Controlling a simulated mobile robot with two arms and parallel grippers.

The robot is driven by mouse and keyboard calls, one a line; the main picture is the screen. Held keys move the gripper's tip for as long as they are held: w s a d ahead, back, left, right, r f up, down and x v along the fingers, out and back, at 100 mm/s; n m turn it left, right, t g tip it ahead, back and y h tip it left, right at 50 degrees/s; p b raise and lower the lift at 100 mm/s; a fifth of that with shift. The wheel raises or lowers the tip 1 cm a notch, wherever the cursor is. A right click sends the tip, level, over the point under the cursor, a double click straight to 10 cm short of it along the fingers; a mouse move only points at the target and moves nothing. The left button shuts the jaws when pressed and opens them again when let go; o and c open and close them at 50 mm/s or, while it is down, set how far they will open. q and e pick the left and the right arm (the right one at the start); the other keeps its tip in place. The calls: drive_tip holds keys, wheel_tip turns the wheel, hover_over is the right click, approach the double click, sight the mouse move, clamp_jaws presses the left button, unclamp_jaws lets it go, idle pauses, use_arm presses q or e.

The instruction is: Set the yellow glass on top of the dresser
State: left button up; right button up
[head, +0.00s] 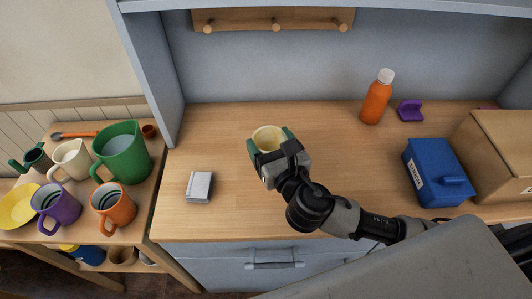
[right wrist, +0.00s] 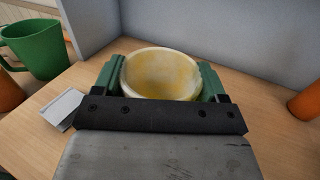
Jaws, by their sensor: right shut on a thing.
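The yellow glass (head: 268,138) is pale yellow and open at the top. My right gripper (head: 270,146) is shut on it, with one green finger on each side, as the right wrist view shows the glass (right wrist: 162,75) between the fingers (right wrist: 160,82). The glass is upright or nearly so, over the wooden top of the dresser (head: 320,150). Its base is hidden by the gripper, so I cannot tell whether it touches the top. My left gripper is not in view.
A grey box (head: 199,187) lies left of the gripper. An orange bottle (head: 377,97), a purple object (head: 410,110), a blue box (head: 438,172) and a cardboard box (head: 495,155) stand to the right. A side table at left holds several mugs and a green pitcher (head: 122,153).

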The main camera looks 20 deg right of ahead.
sight(262, 148)
drive_tip(key=shift+w+a+f, duration=0.25)
drive_tip(key=shift+w+a, duration=0.05)
drive_tip(key=shift+w+a+f, duration=0.1)
drive_tip(key=shift+w+f, duration=0.05)
drive_tip(key=shift+f, duration=0.1)
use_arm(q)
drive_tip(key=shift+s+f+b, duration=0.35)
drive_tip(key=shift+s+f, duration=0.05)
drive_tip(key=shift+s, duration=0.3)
use_arm(e)
drive_tip(key=shift+f, duration=1.8)
drive_tip(key=shift+f, duration=0.2)
drive_tip(key=o, duration=1.4)
drive_tip(key=shift+c, duration=0.2)
